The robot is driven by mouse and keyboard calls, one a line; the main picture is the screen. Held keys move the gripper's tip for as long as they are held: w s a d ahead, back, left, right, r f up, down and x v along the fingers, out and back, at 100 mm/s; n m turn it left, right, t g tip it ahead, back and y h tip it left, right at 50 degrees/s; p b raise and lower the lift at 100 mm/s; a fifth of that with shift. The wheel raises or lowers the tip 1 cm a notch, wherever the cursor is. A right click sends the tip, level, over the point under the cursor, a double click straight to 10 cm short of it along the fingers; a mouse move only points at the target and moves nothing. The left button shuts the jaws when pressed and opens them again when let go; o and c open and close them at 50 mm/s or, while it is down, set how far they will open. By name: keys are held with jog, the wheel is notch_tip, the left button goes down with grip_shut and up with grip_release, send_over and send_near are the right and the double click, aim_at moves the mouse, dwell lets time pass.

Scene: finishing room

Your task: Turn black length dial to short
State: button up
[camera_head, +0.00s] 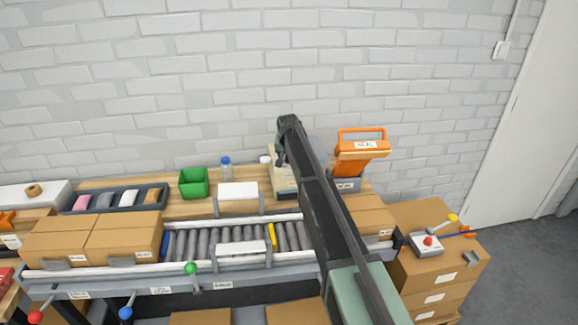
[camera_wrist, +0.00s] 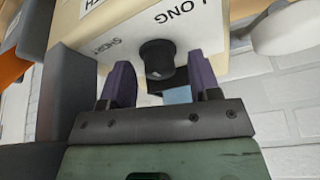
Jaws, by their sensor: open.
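The black length dial (camera_wrist: 157,56) sticks out from a cream-coloured box (camera_wrist: 95,28) in the wrist view. The word LONG is printed to its upper right and SHORT to its left. No pointer mark on the dial is clear to me. My gripper (camera_wrist: 161,68) is open, with one purple finger on each side of the dial. I cannot tell whether either finger touches it. In the head view the cream box (camera_head: 285,186) stands on the bench against the wall, partly covered by my arm. The dial is not visible there.
An orange-handled device (camera_head: 361,150) stands right of the box. A green bin (camera_head: 194,183), a blue-capped bottle (camera_head: 226,168) and a dark tray (camera_head: 110,198) are to the left. A roller conveyor (camera_head: 205,243) with cartons (camera_head: 125,236) runs in front.

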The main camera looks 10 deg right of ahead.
jog(key=shift+c, duration=0.5)
jog(key=c, duration=0.8)
jog(key=n+y, duration=0.1)
jog(key=n, duration=0.2)
jog(key=shift+d, duration=0.1)
jog(key=shift+c, duration=0.2)
jog(key=o, duration=0.9)
jog(key=shift+o, duration=0.2)
